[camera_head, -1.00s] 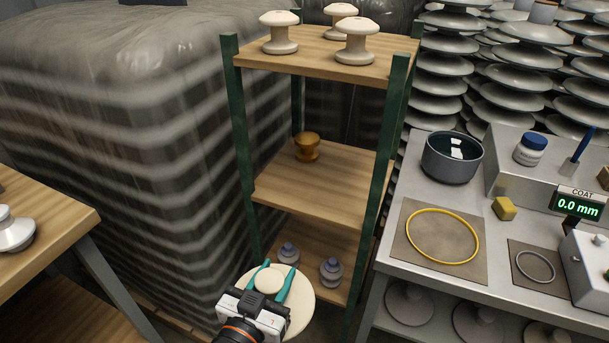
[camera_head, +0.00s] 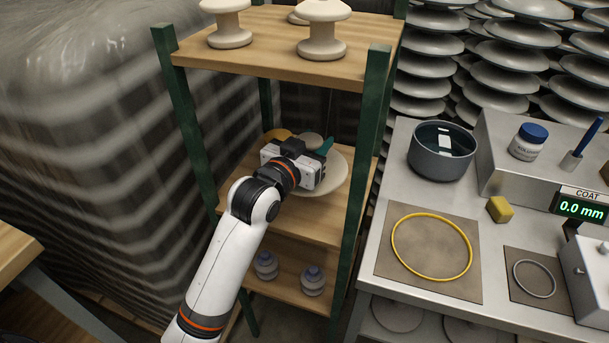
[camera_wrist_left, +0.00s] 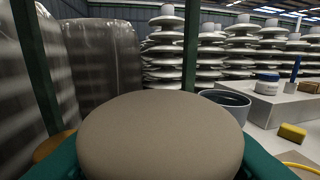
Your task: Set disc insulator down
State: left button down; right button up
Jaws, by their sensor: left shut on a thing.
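My left gripper (camera_head: 312,147) is shut on a cream disc insulator (camera_head: 328,182) at the middle shelf (camera_head: 308,222) of the rack. The disc's wide rim shows to the right of the gripper; I cannot tell whether it touches the shelf. In the left wrist view the insulator's round top (camera_wrist_left: 160,138) fills the lower middle between the teal fingers. A brown insulator (camera_head: 277,136) is on the same shelf, mostly hidden behind my gripper. My right gripper is not in view.
Green posts (camera_head: 362,150) frame the rack. Cream insulators (camera_head: 322,28) stand on the top shelf, grey ones (camera_head: 312,281) on the bottom. A metal bench at right holds a dark bowl (camera_head: 442,150), a yellow ring (camera_head: 432,246) and a yellow block (camera_head: 501,209).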

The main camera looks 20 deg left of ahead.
pick_arm(q)
jog(key=shift+w+r, duration=0.2)
jog(key=shift+w, duration=0.1)
notch_tip(320, 180, down, 5)
jog(key=shift+r+b, duration=0.15)
jog(key=shift+b, duration=0.15)
notch_tip(320, 180, down, 4)
jog(key=shift+f, duration=0.3)
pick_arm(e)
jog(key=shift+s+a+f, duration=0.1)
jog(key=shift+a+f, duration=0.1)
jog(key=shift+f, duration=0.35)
pick_arm(q)
jog(key=c, duration=1.3)
grip_release()
jog(key=shift+f+b, duration=0.3)
jog(key=shift+f, duration=0.05)
jog(key=o, duration=0.4)
jog(key=shift+s, duration=0.1)
jog(key=shift+o, duration=0.2)
jog(key=shift+r, duration=0.1)
